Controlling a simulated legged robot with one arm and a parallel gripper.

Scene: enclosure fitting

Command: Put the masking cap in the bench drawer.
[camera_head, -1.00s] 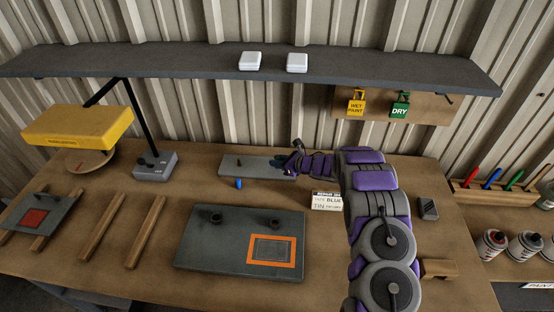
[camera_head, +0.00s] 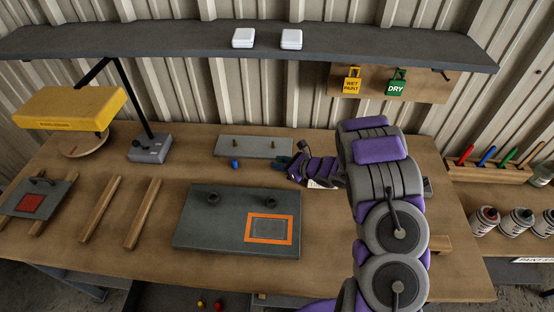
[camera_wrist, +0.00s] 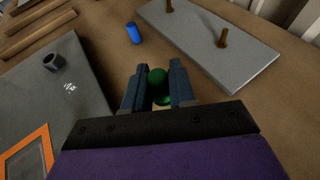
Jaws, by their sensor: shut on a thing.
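My gripper (camera_wrist: 155,82) is shut on a green masking cap (camera_wrist: 157,76), which shows between the two fingers in the wrist view. In the head view my gripper (camera_head: 282,164) is low over the bench, by the right end of a pale grey plate, and the fingers mostly hide the cap. The plate (camera_head: 225,147) has two bare brass pegs. The bench drawer (camera_head: 160,299) stands open below the bench's front edge, cut off by the bottom of the head view. A red and a yellow piece lie in it.
A blue cap (camera_head: 235,164) lies on the bench in front of the pale plate. A dark panel (camera_head: 215,230) with an orange-framed square lies between my gripper and the drawer. Two wooden strips (camera_head: 142,214) and a yellow lamp (camera_head: 70,107) are at left.

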